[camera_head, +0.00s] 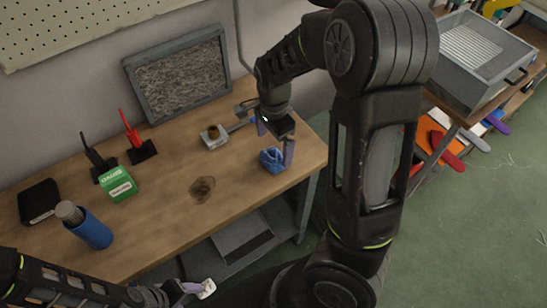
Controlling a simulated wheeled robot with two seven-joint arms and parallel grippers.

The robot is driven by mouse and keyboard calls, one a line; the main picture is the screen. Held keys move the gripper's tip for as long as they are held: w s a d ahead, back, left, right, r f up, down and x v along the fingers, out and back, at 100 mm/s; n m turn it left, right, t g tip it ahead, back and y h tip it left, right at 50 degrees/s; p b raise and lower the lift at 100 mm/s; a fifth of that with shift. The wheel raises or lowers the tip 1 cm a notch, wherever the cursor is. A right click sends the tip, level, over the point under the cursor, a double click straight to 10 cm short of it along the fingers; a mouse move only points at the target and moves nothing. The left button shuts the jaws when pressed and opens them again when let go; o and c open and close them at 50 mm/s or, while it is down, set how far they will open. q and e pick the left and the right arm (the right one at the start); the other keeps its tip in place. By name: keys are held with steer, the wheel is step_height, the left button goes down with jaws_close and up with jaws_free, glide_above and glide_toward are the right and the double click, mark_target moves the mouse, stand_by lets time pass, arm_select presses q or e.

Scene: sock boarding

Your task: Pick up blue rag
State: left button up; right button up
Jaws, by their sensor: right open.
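The blue rag (271,160) lies crumpled near the right end of the wooden workbench (165,225). My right gripper (275,145) is open just above and behind the rag, with its purple fingers pointing down. One finger stands close to the rag's right side; I cannot tell whether it touches. My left gripper (188,288) is low at the bottom of the picture, in front of the bench. A small white thing (207,288) shows at its fingertips, and I cannot tell whether it is gripped.
A metal fixture (214,137) stands left of my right gripper. A framed grey panel (180,75) leans at the back. Red (135,140) and black (99,164) upright tools, a green box (118,184) and a blue bottle (86,227) stand left. The bench's front middle is mostly clear.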

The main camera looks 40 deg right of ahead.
mark_target(273, 154)
steer(key=shift+s+a+f, duration=0.1)
steer(key=shift+a+f, duration=0.05)
steer(key=shift+f, duration=2.5)
steer(key=c, duration=1.4)
step_height(273, 154, up, 10)
steer(key=shift+r+p, duration=0.1)
steer(key=shift+p, duration=0.3)
